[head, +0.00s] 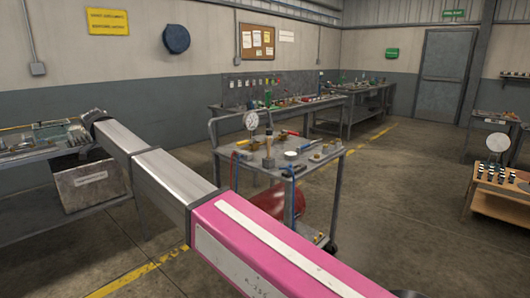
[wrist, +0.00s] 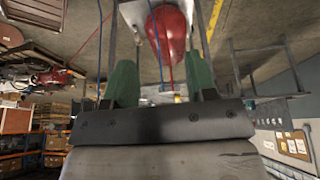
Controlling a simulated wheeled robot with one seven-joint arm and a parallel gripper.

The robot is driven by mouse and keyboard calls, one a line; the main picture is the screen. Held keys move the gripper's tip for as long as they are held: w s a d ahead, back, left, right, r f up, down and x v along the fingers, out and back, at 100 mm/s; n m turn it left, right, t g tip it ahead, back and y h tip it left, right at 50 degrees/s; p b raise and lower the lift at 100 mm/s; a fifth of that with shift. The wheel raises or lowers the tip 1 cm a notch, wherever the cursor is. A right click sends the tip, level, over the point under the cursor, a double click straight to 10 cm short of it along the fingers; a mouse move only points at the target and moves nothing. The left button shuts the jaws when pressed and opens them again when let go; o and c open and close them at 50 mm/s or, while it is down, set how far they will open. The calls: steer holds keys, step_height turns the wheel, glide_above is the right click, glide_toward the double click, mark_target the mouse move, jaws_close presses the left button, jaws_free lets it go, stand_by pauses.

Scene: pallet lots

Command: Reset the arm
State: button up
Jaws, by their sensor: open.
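My gripper (wrist: 163,78) shows in the wrist view as two green fingers standing apart above a dark bar. It is open, and nothing is gripped between the fingers. A red rounded object (wrist: 168,35) shows beyond the gap between them, and I cannot tell how far off it is. In the head view my arm, pink then grey, crosses from the bottom right to the upper left and ends at a dark joint. The gripper cannot be made out there.
A tool cart (head: 300,170) with a gauge (head: 251,120) stands right of my arm. A workbench (head: 20,160) and a grey bin (head: 90,186) lie at left behind the arm. A low wooden stand (head: 500,205) is at right. Open floor (head: 400,220) lies between cart and stand.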

steer(key=w+d+f+n+g, duration=0.1)
steer(key=w+d+f+n, duration=0.1)
steer(key=d+f, duration=0.9)
steer(key=w+d+f+n+y, duration=0.15)
steer(key=d+f, duration=0.35)
steer(key=d, duration=1.1)
steer(key=w+d+f+n+g+h, duration=0.1)
steer(key=w+d+f, duration=0.2)
steer(key=d+f, duration=0.85)
steer(key=s+d+f+n+y, duration=0.1)
steer(key=s+d+f, duration=0.2)
steer(key=d, duration=0.8)
steer(key=s+d+f+n, duration=0.1)
steer(key=s+d+f, duration=0.3)
steer(key=s+d, duration=0.4)
steer(key=s+d+f+n+g+y, duration=0.1)
steer(key=s+d+f, duration=0.3)
steer(key=d, duration=1.2)
steer(key=shift+s+n+y, duration=0.35)
steer(key=shift+s+n, duration=0.1)
steer(key=shift+s, duration=0.6)
